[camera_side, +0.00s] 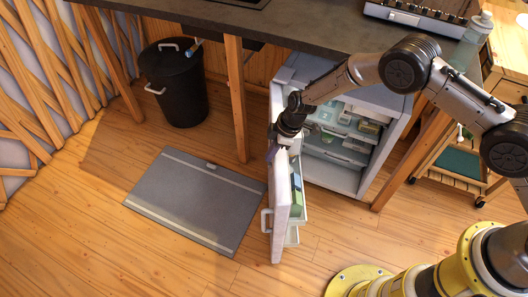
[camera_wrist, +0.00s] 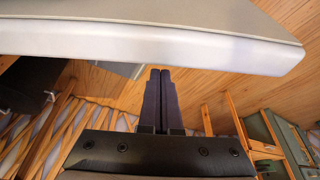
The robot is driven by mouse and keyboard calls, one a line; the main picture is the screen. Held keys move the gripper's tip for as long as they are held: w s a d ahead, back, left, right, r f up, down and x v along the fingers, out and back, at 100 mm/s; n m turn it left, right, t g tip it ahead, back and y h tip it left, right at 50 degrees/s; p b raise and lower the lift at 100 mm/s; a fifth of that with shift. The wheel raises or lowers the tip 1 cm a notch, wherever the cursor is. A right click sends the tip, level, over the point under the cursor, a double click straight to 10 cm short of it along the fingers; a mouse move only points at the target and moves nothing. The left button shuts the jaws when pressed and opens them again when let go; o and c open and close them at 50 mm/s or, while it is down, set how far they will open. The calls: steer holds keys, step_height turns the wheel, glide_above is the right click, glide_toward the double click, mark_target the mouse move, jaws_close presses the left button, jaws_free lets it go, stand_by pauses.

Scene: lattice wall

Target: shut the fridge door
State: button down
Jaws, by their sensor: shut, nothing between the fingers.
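The small white fridge (camera_side: 390,138) stands under the counter, with its shelves and contents showing. Its door (camera_side: 282,205) stands wide open, swung out toward the side camera, with a handle (camera_side: 265,220) on the outer face and racks holding items on the inner face. My gripper (camera_side: 273,153) points down by the upper part of the door, on its outer side near the hinge end. In the wrist view my gripper's fingers (camera_wrist: 160,73) are together and empty, just below a pale slab edge (camera_wrist: 150,45) that looks like the door. I cannot tell whether they touch it.
A grey mat (camera_side: 195,200) lies on the wooden floor left of the door. A black bin (camera_side: 175,85) stands behind it. Wooden legs (camera_side: 236,100) hold the dark counter (camera_side: 290,25) above. A wooden cart (camera_side: 455,160) stands right of the fridge.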

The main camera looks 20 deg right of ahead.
steer(key=shift+d, duration=0.15)
steer(key=shift+s+d, duration=0.3)
steer(key=shift+d, duration=0.3)
steer(key=d+n+g, duration=0.2)
steer(key=d+n, duration=0.7)
steer(key=d, duration=1.6)
steer(key=shift+s+d+g, duration=0.2)
steer(key=shift+s+g, duration=0.1)
steer(key=shift+g, duration=0.1)
